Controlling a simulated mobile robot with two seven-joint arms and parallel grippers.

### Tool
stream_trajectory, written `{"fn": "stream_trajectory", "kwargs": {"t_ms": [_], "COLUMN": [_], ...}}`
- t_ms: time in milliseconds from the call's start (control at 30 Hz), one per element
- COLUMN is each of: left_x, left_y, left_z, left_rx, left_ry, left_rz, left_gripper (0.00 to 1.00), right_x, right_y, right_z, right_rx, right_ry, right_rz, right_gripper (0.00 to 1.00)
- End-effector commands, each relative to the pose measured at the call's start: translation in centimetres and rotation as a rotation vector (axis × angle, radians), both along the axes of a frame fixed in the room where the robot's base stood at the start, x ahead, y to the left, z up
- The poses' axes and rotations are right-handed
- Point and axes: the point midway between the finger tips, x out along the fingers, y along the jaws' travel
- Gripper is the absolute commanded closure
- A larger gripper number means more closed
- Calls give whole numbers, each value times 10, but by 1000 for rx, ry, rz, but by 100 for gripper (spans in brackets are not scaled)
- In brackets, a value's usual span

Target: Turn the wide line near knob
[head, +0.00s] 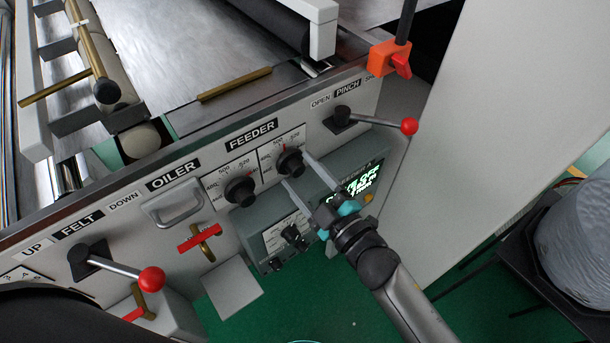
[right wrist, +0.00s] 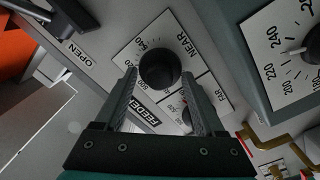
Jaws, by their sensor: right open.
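Two black knobs sit on white dial plates under the FEEDER label (head: 251,134). The right one is the near knob (head: 290,161); in the right wrist view it (right wrist: 160,68) has NEAR printed beside it. The left one is the far knob (head: 240,190), partly hidden by a finger in the right wrist view (right wrist: 187,116). My right gripper (head: 296,168) is open, its fingertips on either side of the near knob in the right wrist view (right wrist: 159,76). I cannot tell whether they reach past its front face. No wide line marking is legible. My left gripper is out of view.
A grey control box with a green display (head: 362,180) juts out below the knobs. Red-balled levers stand at PINCH (head: 408,126) and FELT (head: 151,280). A grey handle (head: 180,208) and red-tipped latch (head: 200,237) lie left. A pale panel (head: 490,120) stands right.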

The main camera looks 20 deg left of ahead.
Motion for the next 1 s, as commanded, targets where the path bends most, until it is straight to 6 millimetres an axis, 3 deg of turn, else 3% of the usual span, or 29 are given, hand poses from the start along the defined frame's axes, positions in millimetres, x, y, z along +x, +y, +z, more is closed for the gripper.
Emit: {"fn": "stream_trajectory", "kwargs": {"t_ms": [267, 800, 1000], "left_x": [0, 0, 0], "left_y": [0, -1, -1], "left_z": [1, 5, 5], "left_rx": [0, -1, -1], "left_ry": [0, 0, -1], "left_rz": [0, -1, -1], "left_gripper": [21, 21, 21], "right_x": [-5, -73, -90], "right_y": [-6, -88, -109], "right_z": [-1, -3, -4], "right_rx": [0, -2, -1], "right_ry": [2, 3, 2], "right_rz": [0, 0, -1], "right_gripper": [29, 29, 29]}}
